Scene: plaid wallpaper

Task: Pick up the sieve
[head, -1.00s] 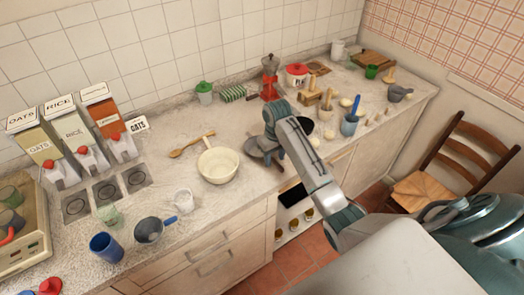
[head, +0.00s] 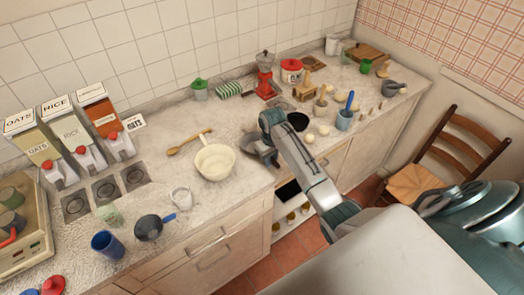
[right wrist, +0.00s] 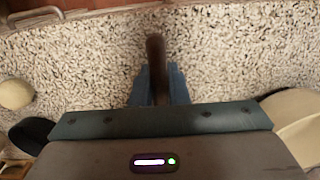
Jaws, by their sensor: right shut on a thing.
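A grey round thing, most likely the sieve (head: 249,143), lies on the counter right of the cream bowl in the head view. It is mostly hidden behind my right arm. My right gripper (head: 274,163) is down low at the counter there. In the right wrist view, my right gripper (right wrist: 155,85) is shut on a dark brown handle (right wrist: 155,50), which sticks out between the blue fingers over the speckled counter. The rest of the held thing is hidden under the gripper body. My left gripper is not in view.
The cream bowl (head: 215,162) stands close on the left, and a black bowl (head: 298,121) on the right, with pale round items beside it. A wooden spoon (head: 189,143) lies behind. A blue-handled dark pan (head: 149,227) is at the front left.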

